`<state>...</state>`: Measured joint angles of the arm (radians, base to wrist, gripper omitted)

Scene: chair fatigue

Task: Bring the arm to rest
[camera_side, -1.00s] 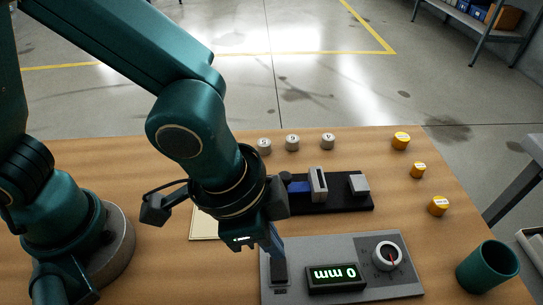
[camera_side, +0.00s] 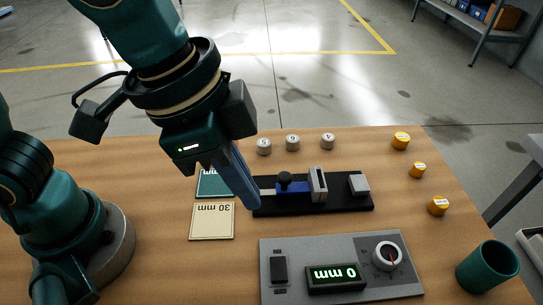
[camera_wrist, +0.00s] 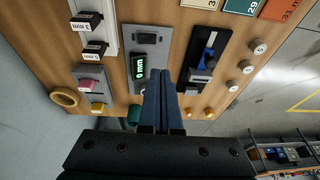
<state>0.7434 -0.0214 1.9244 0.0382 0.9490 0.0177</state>
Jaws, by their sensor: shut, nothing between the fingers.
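My gripper (camera_side: 246,198) is shut and empty, its blue fingers pressed together and pointing down above the table near the left end of the black slide fixture (camera_side: 340,200). In the wrist view the shut fingers (camera_wrist: 164,75) reach up the middle of the picture. The grey control panel (camera_side: 400,275) stands in front, with a display (camera_side: 337,276) reading 0 mm, a dial (camera_side: 387,256) and a dark rocker switch (camera_side: 278,269). The gripper is apart from the panel.
Several grey weights (camera_side: 292,142) stand at the table's back and several yellow ones (camera_side: 401,140) at the right. A green cup (camera_side: 487,267) stands at the front right. A cream 30 mm card (camera_side: 212,221) and a green card (camera_side: 212,183) lie left of the fixture. The wrist view shows a tape-like ring (camera_wrist: 64,97).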

